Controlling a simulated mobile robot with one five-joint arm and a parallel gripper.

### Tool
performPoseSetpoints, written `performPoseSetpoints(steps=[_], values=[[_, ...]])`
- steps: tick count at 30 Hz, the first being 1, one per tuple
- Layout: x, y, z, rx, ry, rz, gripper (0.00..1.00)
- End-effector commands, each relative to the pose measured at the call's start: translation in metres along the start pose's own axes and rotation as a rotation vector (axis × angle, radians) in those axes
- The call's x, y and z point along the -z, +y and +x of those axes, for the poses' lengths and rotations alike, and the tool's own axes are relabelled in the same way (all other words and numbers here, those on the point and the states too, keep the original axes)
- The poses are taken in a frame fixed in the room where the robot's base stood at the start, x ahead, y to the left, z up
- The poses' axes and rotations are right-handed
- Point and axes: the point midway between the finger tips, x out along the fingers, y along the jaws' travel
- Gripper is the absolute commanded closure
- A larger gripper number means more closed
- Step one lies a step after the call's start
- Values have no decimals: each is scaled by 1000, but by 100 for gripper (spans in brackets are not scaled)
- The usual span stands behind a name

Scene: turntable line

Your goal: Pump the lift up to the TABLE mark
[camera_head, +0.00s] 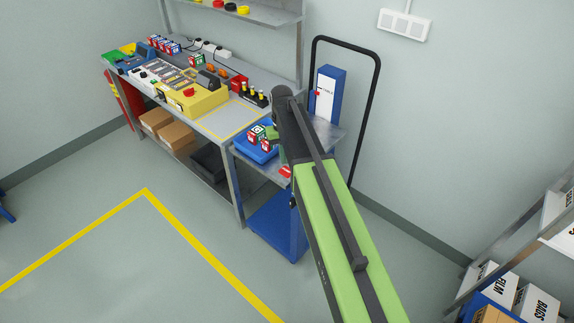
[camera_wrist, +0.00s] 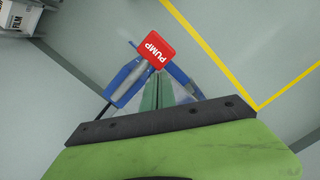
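The lift is a blue cart with a grey top (camera_head: 328,138), a blue base (camera_head: 272,226) and a black hoop handle (camera_head: 376,70). Its blue post carries a white scale panel (camera_head: 326,92) with small dark lettering too small to read surely. A red pointer (camera_head: 317,93) shows at the panel's left edge. The red PUMP pad (camera_wrist: 151,58) shows in the wrist view and partly in the head view (camera_head: 286,171). My gripper (camera_wrist: 165,76) has its green fingers together, empty, pointing at the pad. Whether they touch it I cannot tell.
A blue tray (camera_head: 240,149) with small boxes (camera_head: 257,133) stands on the lift top. The workbench (camera_head: 219,121) with machines is to its left. A shelf (camera_head: 552,240) with cartons stands at right. Yellow-lined floor (camera_head: 120,265) is clear.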

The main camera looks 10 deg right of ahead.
Motion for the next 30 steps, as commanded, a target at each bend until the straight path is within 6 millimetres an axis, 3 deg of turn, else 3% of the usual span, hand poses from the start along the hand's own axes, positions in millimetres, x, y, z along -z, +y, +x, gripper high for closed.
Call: performPoseSetpoints(steps=[21, 25, 30], values=[[-1, 0, -150, 0, 2, 0, 100], [0, 0, -168, 0, 3, 0, 100], [0, 0, -172, 0, 3, 0, 100]])
